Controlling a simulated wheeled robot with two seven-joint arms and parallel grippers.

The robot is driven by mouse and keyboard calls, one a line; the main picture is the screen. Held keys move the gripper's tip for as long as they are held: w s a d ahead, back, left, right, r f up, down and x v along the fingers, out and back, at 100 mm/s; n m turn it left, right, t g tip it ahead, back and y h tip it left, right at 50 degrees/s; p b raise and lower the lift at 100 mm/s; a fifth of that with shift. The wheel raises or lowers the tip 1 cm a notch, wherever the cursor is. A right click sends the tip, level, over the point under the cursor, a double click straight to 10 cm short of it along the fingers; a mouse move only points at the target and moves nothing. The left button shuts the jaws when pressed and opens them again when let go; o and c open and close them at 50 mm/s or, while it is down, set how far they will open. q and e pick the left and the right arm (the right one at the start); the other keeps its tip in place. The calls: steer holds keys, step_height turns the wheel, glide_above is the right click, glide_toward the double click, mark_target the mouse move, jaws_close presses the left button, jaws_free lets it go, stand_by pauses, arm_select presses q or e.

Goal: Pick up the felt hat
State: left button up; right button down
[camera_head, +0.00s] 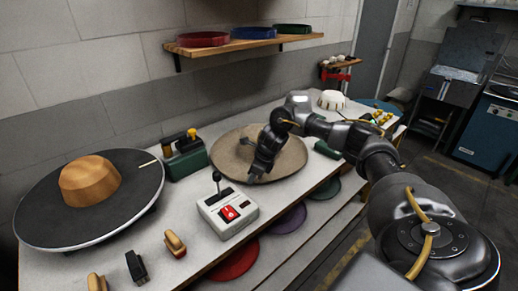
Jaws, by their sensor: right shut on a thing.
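The felt hat (288,160) is a wide, grey-brown disc-like shape lying on the white workbench in the middle of the picture. My right arm reaches in from the right across it. My right gripper (256,174) points down at the near part of the hat and is shut on the felt there. The arm and gripper hide part of the hat's middle. I cannot tell whether the hat is lifted at all. My left gripper is not in view.
A round black plate with a wooden hat block (90,181) stands left. A white control box (228,211) with a lever and red button is near the hat. A green device (185,158) stands behind. Brushes lie in front; a wooden shelf (240,45) hangs above.

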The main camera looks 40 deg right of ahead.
steer(key=shift+r, duration=0.1)
step_height(320, 180, up, 18)
steer(key=p, duration=0.1)
steer(key=shift+p, duration=0.4)
stand_by(2.4)
